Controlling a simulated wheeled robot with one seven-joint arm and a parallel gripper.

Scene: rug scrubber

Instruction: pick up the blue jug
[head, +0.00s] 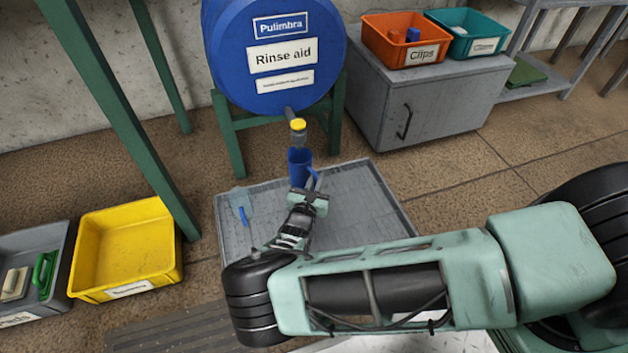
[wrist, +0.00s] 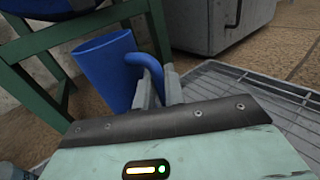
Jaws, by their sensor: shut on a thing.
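The blue jug (head: 299,168) is in the middle of the head view, upright or nearly so, just below the tap (head: 297,125) with the yellow top on the blue drum. In the wrist view the jug (wrist: 106,70) is left of centre, with its handle on its right side. My gripper (head: 309,192) is shut on the jug's handle; in the wrist view its fingers (wrist: 160,88) meet at the handle (wrist: 147,63). The head view does not show clearly whether the jug's base touches the tray below.
A blue drum (head: 272,88) labelled Rinse aid rests on a green stand (head: 232,140). A grey grated tray (head: 362,205) lies below, with a blue-handled scoop (head: 241,210) on it. A yellow bin (head: 125,247) stands left. A grey cabinet (head: 440,105) bears orange (head: 385,50) and teal bins (head: 470,40).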

